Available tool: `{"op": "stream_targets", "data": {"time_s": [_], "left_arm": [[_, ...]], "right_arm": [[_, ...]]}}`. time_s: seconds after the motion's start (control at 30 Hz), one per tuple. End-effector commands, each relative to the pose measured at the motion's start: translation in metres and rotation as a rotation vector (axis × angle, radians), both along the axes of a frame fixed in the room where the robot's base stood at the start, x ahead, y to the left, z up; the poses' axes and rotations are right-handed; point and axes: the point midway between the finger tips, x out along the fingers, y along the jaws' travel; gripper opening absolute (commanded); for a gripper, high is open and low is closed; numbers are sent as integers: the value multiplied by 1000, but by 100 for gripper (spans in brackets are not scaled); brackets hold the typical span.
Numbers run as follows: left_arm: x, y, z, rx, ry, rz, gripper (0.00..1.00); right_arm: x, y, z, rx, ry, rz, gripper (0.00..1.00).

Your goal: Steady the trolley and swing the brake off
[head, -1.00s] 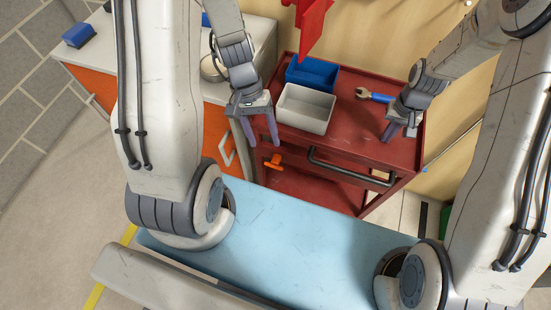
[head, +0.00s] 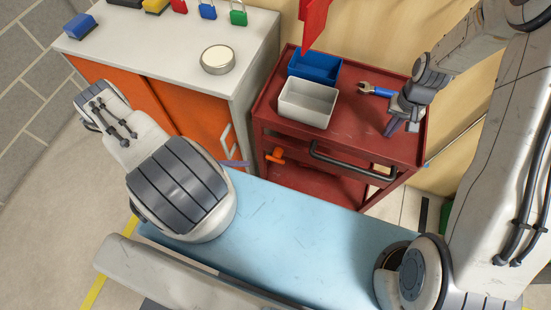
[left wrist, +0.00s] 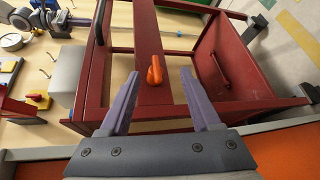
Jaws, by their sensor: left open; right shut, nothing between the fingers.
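The red trolley (head: 345,125) stands beyond the blue surface in the head view. Its orange brake lever (head: 275,156) is on the near side, left of the dark handle bar (head: 350,165). The lever (left wrist: 154,75) also shows in the left wrist view, pictured between my fingertips and apart from them. My left gripper (head: 236,164) is open and empty, low and left of the lever; mostly my own arm hides it in the head view. My right gripper (head: 393,127) is shut and empty at the right part of the trolley top, near the wrench; contact with the trolley cannot be told.
A blue bin (head: 315,66), a grey-white bin (head: 307,103) and a blue-handled wrench (head: 377,90) lie on the trolley top.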

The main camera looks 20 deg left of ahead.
Motion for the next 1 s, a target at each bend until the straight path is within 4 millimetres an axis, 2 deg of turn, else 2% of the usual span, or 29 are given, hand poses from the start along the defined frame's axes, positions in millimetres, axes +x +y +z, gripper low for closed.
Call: {"op": "stream_targets", "data": {"time_s": [0.03, 0.2, 0.47, 1.0], "left_arm": [[-2, -2, -9, -24, -57, 60, 64], [-1, -4, -20, -50, -222, 201, 64], [3, -8, -24, -50, -306, 273, 64], [57, -65, -24, -50, -302, 266, 64]], "right_arm": [[-4, 1, -5, 0, 10, 0, 0], [-4, 1, -5, 0, 11, 0, 0], [-4, 1, -5, 0, 11, 0, 0], [-4, 1, -5, 0, 11, 0, 0]]}}
